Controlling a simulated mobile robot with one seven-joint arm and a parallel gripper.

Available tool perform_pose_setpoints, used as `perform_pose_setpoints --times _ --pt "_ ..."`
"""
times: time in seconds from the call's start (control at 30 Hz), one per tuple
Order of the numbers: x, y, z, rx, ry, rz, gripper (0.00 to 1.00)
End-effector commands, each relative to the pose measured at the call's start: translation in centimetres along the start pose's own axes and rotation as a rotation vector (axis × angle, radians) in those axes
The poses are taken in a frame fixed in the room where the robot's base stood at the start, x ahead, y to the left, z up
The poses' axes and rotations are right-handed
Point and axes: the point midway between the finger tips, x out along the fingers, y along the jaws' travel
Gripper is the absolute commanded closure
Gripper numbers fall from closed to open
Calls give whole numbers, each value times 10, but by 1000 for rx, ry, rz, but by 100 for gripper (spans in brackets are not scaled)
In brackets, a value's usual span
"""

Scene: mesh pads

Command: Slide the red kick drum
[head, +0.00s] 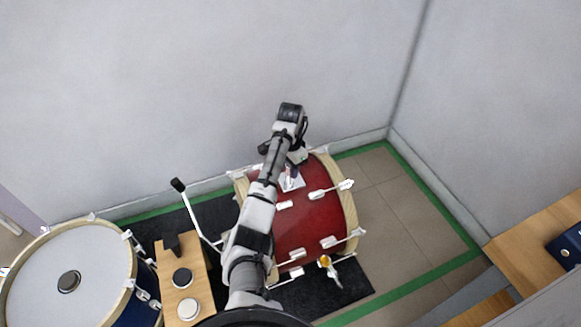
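The red kick drum (318,221) lies on its side on a dark mat in the middle of the head view, with pale wooden hoops and silver lugs. My arm reaches up across its left part and hides some of the shell. My gripper (297,155) is at the drum's far side, near the top edge of the shell. The fingers are too small and hidden to show whether they are open or shut, or whether they touch the drum.
A blue drum with a white head (85,265) stands at the left. A wooden box (190,290) with knobs is beside it. Grey walls (200,90) close off the back and right. Tiled floor (400,220) inside a green line is clear right of the drum. A wooden bench (535,245) is at far right.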

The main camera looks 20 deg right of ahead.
Motion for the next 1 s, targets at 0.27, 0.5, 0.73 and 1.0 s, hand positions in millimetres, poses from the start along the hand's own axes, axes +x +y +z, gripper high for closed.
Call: perform_pose_setpoints --times 0.27,0.5,0.73,1.0 --pt "0 0 0 0 0 1 100" --pt "-4 -3 10 -3 -1 2 100" --pt "-2 -8 33 -3 -5 4 100" --pt "0 -9 33 -2 -4 2 71"
